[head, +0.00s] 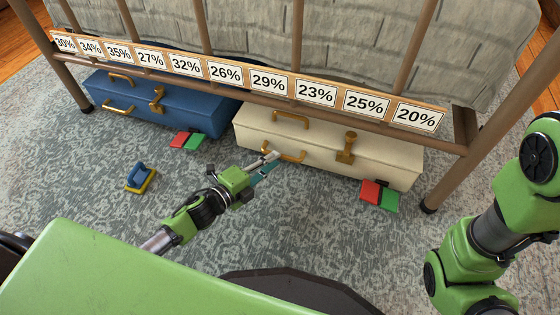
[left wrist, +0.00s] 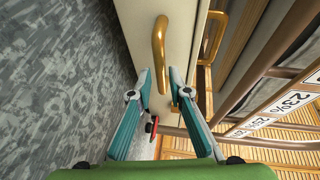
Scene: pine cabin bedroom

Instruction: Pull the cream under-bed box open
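The cream under-bed box (head: 330,158) stands on the rug under the bed rail, its front facing me. Its brass front handle (head: 292,157) is at the left of the front face. A second brass handle (head: 290,117) is on top, and a brass latch (head: 346,147) sits to the right. My left gripper (head: 268,164) is at the front handle. In the left wrist view its teal fingers (left wrist: 162,82) are apart, with the brass handle (left wrist: 159,45) between and just beyond their tips; I cannot tell if they touch it. My right arm shows at the right, its gripper out of view.
A blue box (head: 165,107) stands to the left under the bed. Red and green pieces lie before both boxes (head: 187,140) (head: 379,194). A blue and yellow brush-like thing (head: 141,178) lies on the rug. The bed rail (head: 260,95) carries percentage cards above the boxes.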

